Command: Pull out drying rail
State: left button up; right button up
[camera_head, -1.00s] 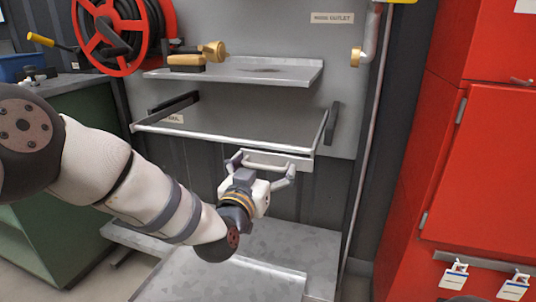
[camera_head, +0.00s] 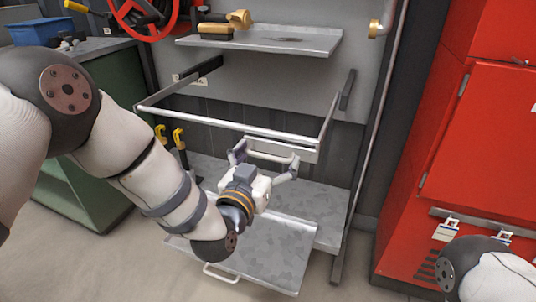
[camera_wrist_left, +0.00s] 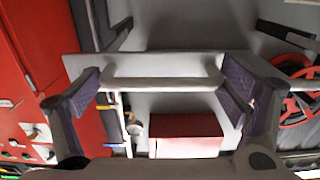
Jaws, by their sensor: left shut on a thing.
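The drying rail (camera_head: 225,127) is a pale metal frame. It stands out from the wall panel on dark side slides, below the upper shelf. A plate with a white bar handle (camera_head: 272,156) hangs at its front right. My left gripper (camera_head: 265,162) is at this handle, with its fingers at the two ends. In the left wrist view the handle bar (camera_wrist_left: 160,84) spans between the two purple-padded fingers, which are shut on it. My right gripper is out of view; only part of my right arm shows at the lower right.
A lower grey tray (camera_head: 265,250) with a handle sticks out below. A red cabinet (camera_head: 480,150) stands right, a green cabinet (camera_head: 110,125) left. Floor is open at the lower left.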

pick_arm(q)
jog(key=o, duration=1.4)
jog(key=shift+d+f, duration=0.1)
jog(key=shift+o, duration=0.2)
jog(key=v, duration=1.2)
